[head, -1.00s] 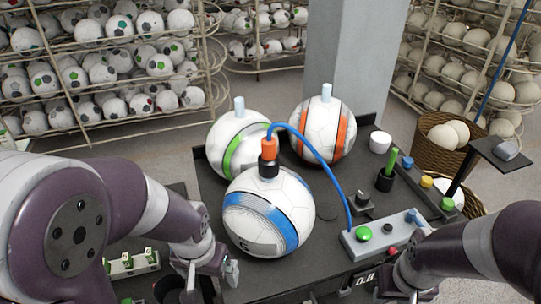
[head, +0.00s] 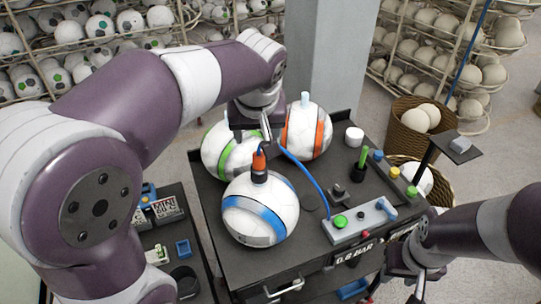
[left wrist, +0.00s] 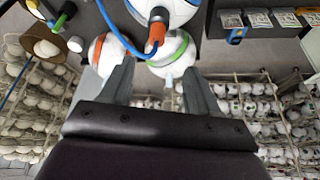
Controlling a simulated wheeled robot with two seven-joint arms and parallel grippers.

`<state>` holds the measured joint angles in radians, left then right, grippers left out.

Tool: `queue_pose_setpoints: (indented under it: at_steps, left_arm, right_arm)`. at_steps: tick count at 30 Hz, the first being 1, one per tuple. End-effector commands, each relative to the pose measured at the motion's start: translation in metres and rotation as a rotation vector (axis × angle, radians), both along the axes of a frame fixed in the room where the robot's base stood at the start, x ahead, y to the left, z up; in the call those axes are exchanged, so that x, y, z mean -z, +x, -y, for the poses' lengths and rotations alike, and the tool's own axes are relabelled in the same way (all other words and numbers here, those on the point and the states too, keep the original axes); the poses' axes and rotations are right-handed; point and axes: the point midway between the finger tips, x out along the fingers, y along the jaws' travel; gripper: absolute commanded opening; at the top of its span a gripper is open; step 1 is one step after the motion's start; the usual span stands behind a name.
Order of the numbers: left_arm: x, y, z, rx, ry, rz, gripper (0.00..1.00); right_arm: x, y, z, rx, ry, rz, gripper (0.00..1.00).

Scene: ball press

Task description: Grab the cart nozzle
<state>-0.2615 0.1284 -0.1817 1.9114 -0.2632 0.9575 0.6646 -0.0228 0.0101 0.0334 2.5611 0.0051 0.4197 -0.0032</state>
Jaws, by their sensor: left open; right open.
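The cart nozzle (head: 259,160), orange with a black collar, stands upright on top of the blue-striped ball (head: 258,222). A blue hose (head: 304,170) runs from it to the cart's grey box. In the left wrist view the orange nozzle (left wrist: 154,42) shows ahead, between the lines of the two fingers and apart from them. My left gripper (head: 258,128) is open and empty, behind and above the nozzle in the head view; the arm partly hides its fingers. My right gripper (head: 412,280) is open and empty at the cart's front right.
A green-striped ball (head: 221,158) and an orange-striped ball (head: 314,131) sit behind on the dark cart (head: 320,235). The grey control box (head: 350,223) has a green button. A post with a small plate (head: 455,147) rises at right. Ball racks and a grey pillar (head: 325,55) stand behind.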

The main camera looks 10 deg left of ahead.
Motion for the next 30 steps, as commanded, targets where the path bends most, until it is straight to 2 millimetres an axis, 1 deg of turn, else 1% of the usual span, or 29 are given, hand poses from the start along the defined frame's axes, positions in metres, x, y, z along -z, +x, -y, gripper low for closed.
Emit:
queue_pose_setpoints:
  at_steps: [1,3,6,7,8,11,13,17,18,21,24,28,29,30]
  left_arm:
    - [0.019,0.0,-0.002,-0.025,-0.005,-0.009,0.61]
    - [0.038,0.006,-0.004,-0.036,-0.01,-0.007,0.61]
    - [0.061,0.015,-0.007,-0.035,-0.01,-0.007,0.61]
    - [0.065,0.017,-0.007,-0.034,-0.01,-0.007,0.61]
    - [0.062,0.019,-0.008,-0.033,-0.01,-0.008,0.61]
    - [0.071,0.024,-0.009,-0.033,-0.01,-0.007,0.61]
    - [0.075,0.026,-0.009,-0.033,-0.01,-0.009,0.61]
    - [0.094,0.035,-0.006,-0.03,-0.009,-0.014,0.61]
    - [0.103,0.038,-0.006,-0.032,-0.009,-0.013,0.61]
    - [0.117,0.043,-0.008,-0.031,-0.01,-0.009,0.61]
    - [0.121,0.045,-0.008,-0.031,-0.011,-0.006,0.61]
    - [0.122,0.045,-0.008,-0.031,-0.011,-0.006,0.61]
    - [0.122,0.045,-0.008,-0.031,-0.011,-0.006,0.54]
    - [0.122,0.045,-0.008,-0.031,-0.011,-0.006,0.41]
  right_arm:
    - [0.016,0.0,0.0,0.0,0.0,0.0,0.4]
    - [0.036,0.001,0.0,0.0,0.0,0.0,0.4]
    - [0.058,0.001,0.0,0.0,0.0,0.0,0.4]
    - [0.061,0.001,0.0,0.0,0.0,0.0,0.4]
    - [0.053,0.001,0.0,0.0,0.0,-0.001,0.4]
    - [0.051,0.001,0.0,0.0,0.0,0.001,0.4]
    - [0.046,0.001,0.0,0.0,0.0,0.001,0.4]
    - [0.026,0.001,0.0,0.0,0.0,0.001,0.4]
    - [0.024,0.001,0.0,0.0,0.0,0.002,0.4]
    - [0.022,0.001,0.0,0.0,0.0,0.001,0.4]
    - [0.023,0.001,0.0,0.0,0.0,0.001,0.4]
    - [0.024,0.001,0.0,0.0,0.0,0.001,0.4]
    - [0.024,0.001,0.0,0.0,0.0,0.001,0.4]
    - [0.024,0.001,0.0,0.0,0.0,0.001,0.4]
